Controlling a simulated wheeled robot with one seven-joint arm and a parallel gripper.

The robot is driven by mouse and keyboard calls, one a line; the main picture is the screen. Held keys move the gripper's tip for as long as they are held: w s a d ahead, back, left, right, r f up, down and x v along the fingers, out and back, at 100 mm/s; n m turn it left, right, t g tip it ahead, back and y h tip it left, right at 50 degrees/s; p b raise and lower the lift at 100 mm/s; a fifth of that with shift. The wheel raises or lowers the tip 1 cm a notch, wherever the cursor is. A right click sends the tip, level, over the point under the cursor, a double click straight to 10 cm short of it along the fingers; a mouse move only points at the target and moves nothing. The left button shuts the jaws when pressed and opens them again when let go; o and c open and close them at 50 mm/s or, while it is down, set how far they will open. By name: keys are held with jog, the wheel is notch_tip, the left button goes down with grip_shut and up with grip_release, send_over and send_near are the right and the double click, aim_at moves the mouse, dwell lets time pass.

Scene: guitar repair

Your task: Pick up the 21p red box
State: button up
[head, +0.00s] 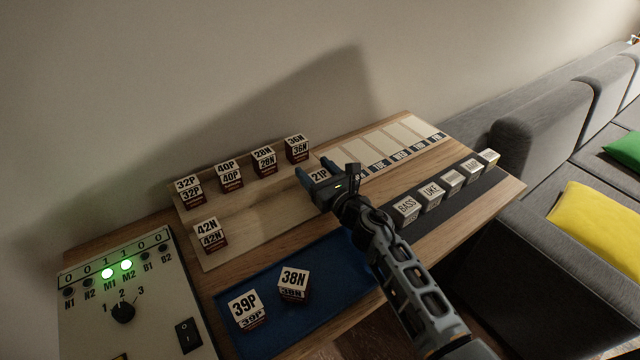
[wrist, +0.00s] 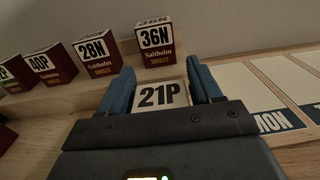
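The 21P box (head: 319,176) shows its white top label in the head view, near the right end of the wooden board. It also shows in the wrist view (wrist: 161,95), between the two blue fingers. My gripper (head: 329,172) is over the box with one finger on each side. In the wrist view my gripper (wrist: 161,78) looks open around the box, with little room at the sides; contact cannot be made out. The box's red sides and lower part are hidden by my gripper.
Boxes 36N (head: 297,149), 28N (head: 264,160), 40P (head: 229,175) and 32P (head: 188,190) stand along the back. Box 42N (head: 209,235) stands at the front left. Boxes 39P (head: 246,309) and 38N (head: 293,283) are on a blue mat (head: 345,263). White blocks (head: 432,192) stand right.

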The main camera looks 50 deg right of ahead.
jog(key=c, duration=0.7)
jog(key=shift+c, duration=0.4)
jog(key=shift+r, duration=0.2)
